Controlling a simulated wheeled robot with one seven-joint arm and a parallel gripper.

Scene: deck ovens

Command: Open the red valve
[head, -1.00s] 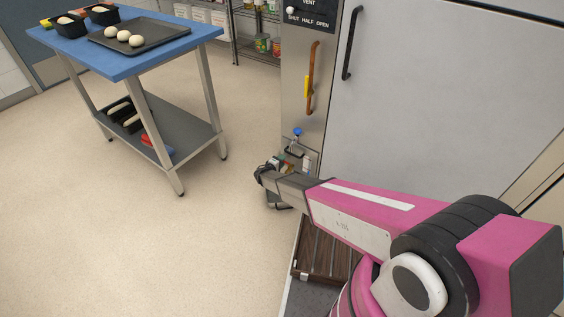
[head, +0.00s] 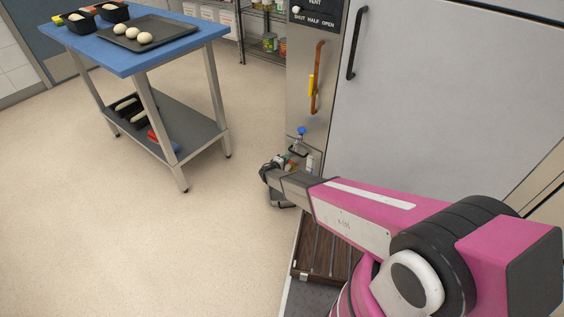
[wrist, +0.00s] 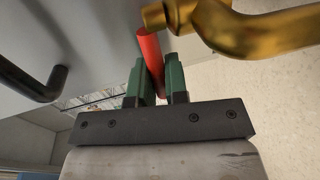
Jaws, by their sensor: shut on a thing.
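In the wrist view, the red valve handle (wrist: 151,62) is a red bar standing between the two green fingers of my gripper (wrist: 161,82). The fingers are shut on it. Its upper end meets a brass pipe fitting (wrist: 235,30) at the top of the picture. In the head view, my gripper (head: 270,172) is low beside the steel control panel, at the end of my pink arm. The red handle cannot be made out there; my arm end hides it.
A blue valve handle (head: 301,131) sits on the panel just above. A large grey door (head: 440,90) stands at right. A blue-topped table (head: 120,62) with dough stands left, with clear floor between.

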